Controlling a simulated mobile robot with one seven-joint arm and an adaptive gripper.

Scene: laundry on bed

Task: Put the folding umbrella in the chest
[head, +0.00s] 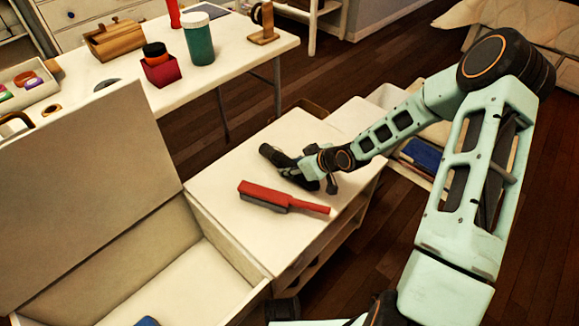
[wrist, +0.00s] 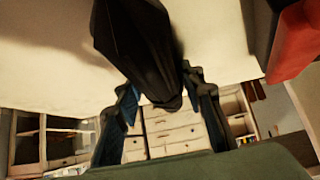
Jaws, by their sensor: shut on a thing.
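The folding umbrella is a dark, near-black rod; its end (head: 268,152) shows on the white cabinet top, just left of my gripper (head: 308,172). In the wrist view the dark umbrella (wrist: 145,50) runs between my two fingers (wrist: 160,108), which are shut on it. In the head view the gripper hides part of it, and I cannot tell whether it touches the surface. The open chest (head: 228,243) is at the lower left, its lid (head: 85,185) raised. A blue thing (head: 147,321) shows inside at the bottom edge.
A red brush (head: 285,196) lies on the white cabinet top (head: 235,180), in front of my gripper; its red part (wrist: 295,45) also shows in the wrist view. A white table (head: 120,85) with a teal jar (head: 199,42) and several small things stands behind. The chest's visible floor is mostly bare.

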